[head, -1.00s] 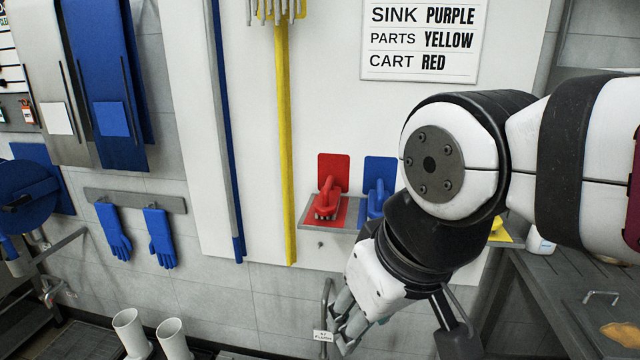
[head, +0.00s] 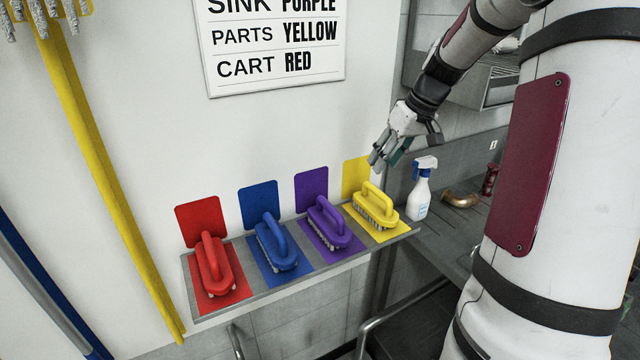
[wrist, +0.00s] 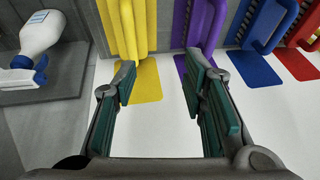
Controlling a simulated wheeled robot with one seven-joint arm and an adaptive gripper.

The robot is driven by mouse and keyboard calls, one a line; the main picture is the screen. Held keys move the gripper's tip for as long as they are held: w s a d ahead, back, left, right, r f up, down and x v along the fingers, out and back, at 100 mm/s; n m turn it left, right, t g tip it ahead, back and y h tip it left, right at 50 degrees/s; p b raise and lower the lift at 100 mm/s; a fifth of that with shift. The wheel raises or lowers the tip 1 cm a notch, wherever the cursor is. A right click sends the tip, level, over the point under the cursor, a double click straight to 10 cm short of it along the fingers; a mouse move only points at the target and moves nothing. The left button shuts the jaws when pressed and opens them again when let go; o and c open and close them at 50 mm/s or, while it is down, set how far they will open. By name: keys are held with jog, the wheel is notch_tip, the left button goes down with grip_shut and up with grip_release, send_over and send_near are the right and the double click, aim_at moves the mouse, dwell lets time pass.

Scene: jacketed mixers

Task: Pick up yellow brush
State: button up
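The yellow brush (head: 376,206) lies on a yellow mat at the right end of a grey wall shelf (head: 262,297), bristles down, with its loop handle on top. My gripper (head: 383,165) is above and slightly behind it, near the wall and the yellow backing square, apart from the brush. In the wrist view the yellow brush (wrist: 128,30) is at the upper left, beyond the left finger. There my gripper (wrist: 160,90) has its green-padded fingers spread wide with nothing between them.
A purple brush (head: 328,224), blue brush (head: 277,243) and red brush (head: 213,264) lie left of it on the shelf. A white spray bottle (head: 420,190) stands close on its right. A yellow pole (head: 100,180) leans at the left. A sign (head: 275,45) hangs above.

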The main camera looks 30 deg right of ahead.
aim_at(379, 194)
jog(key=d+f, duration=0.1)
jog(key=d, duration=0.4)
jog(key=shift+t, duration=0.3)
jog(key=x, duration=0.5)
jog(key=p+x, duration=0.1)
jog(key=x, duration=0.2)
jog(key=shift+s+a+f, duration=0.2)
jog(key=shift+s+a, duration=0.05)
jog(key=shift+s, duration=0.1)
jog(key=shift+p+x, duration=0.45)
jog(key=shift+x, duration=2.2)
jog(key=shift+s, duration=0.1)
jog(key=shift+c, duration=0.3)
grip_shut()
